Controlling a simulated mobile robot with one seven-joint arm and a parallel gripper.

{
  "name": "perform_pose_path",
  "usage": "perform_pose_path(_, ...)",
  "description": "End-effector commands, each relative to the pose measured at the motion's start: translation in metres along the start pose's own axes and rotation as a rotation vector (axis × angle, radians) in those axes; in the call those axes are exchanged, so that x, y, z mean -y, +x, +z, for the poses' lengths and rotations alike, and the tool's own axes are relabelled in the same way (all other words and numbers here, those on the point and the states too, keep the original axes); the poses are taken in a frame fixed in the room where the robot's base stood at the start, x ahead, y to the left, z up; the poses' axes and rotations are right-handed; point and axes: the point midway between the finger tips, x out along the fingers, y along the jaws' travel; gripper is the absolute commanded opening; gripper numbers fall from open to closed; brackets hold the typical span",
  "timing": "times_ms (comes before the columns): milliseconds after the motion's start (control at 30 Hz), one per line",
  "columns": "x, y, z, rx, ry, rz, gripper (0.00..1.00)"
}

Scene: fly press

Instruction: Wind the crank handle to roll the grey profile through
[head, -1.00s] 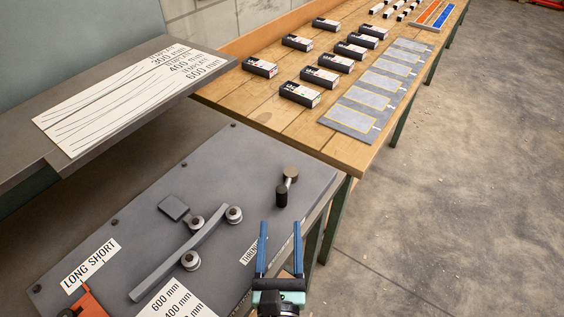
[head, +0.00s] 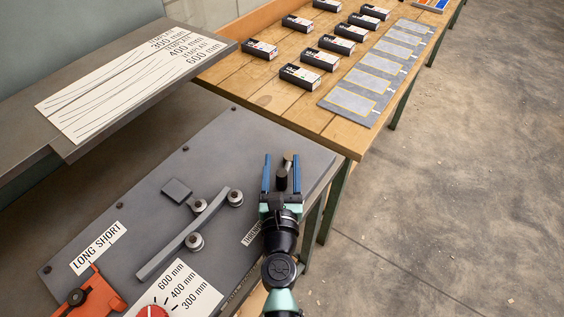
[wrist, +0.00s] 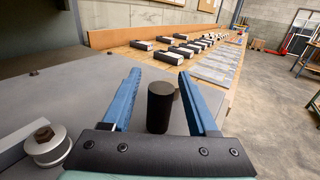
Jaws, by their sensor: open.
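The crank handle (head: 283,179) is a dark upright grip on a short arm at the right end of the grey bench plate. Its grip shows in the wrist view as a black cylinder (wrist: 160,106) between the two blue fingers. My gripper (head: 281,158) is open, with a finger on each side of the grip and gaps showing on both sides. In the wrist view my gripper (wrist: 158,78) looks nearer the right finger to the grip. The grey profile (head: 184,233) lies slantwise among three rollers (head: 235,197) on the plate, left of my gripper.
An orange-red lever (head: 88,294) and a red dial (head: 152,312) are at the lower left of the plate. A raised shelf with a template sheet (head: 120,92) stands behind. A wooden table (head: 262,97) carries several dark boxes. Open floor lies to the right.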

Motion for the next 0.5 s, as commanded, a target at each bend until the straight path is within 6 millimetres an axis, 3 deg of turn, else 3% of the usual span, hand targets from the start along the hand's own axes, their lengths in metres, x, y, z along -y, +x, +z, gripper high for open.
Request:
perform_pose_path(333, 0.0002, 0.0041, 0.0002, 0.000, 0.000, 0.000, 0.59)
perform_pose_path(367, 0.0002, 0.0041, 0.0002, 0.000, 0.000, 0.000, 0.58)
perform_pose_path(500, 0.0002, 0.0040, 0.0003, 0.000, 0.000, 0.000, 0.33)
